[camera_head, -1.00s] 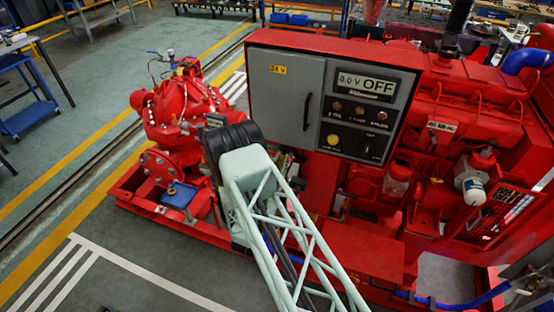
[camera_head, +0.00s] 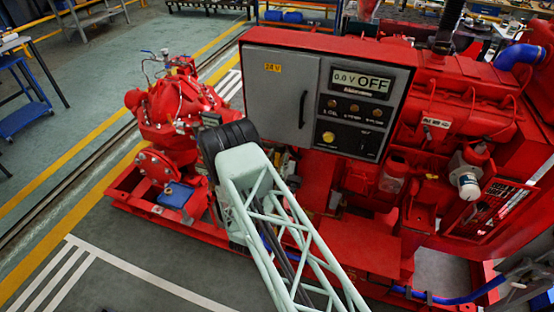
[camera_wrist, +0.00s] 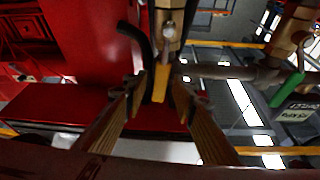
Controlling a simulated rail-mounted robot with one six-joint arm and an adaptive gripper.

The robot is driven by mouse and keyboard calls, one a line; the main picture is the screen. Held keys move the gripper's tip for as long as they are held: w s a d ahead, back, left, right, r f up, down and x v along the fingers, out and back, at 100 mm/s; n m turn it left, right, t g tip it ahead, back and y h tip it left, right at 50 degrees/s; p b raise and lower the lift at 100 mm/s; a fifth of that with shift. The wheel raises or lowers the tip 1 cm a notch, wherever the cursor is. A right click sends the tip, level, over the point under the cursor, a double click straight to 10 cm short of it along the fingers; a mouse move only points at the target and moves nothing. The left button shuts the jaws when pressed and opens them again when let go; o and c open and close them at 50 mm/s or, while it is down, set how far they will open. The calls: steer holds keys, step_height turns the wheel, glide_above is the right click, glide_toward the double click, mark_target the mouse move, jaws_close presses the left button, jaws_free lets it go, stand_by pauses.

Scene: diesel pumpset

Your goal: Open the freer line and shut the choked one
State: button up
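In the wrist view, my gripper (camera_wrist: 160,92) is open, with its two fingers on either side of a yellow lever handle (camera_wrist: 161,82). I cannot tell whether either finger touches the lever. The lever hangs from a brass-coloured valve body (camera_wrist: 170,28) at the top middle. A second brass valve (camera_wrist: 293,32) is at the right, with a green lever handle (camera_wrist: 287,90) slanting down from it. A label plate (camera_wrist: 299,112) with unreadable text is beside the green handle. In the head view my arm hides the gripper and both valves.
A grey control panel (camera_head: 282,98) reading 0.0 V OFF stands behind my arm. The red pump (camera_head: 178,105) is at left and the red engine (camera_head: 465,105) at right. A dark curved hose (camera_wrist: 136,38) runs close beside the left finger. Open floor (camera_head: 130,285) lies at front left.

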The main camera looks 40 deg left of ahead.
steer(key=shift+s, duration=0.1)
steer(key=v, duration=0.7)
steer(key=shift+s+f, duration=0.15)
stand_by(0.3)
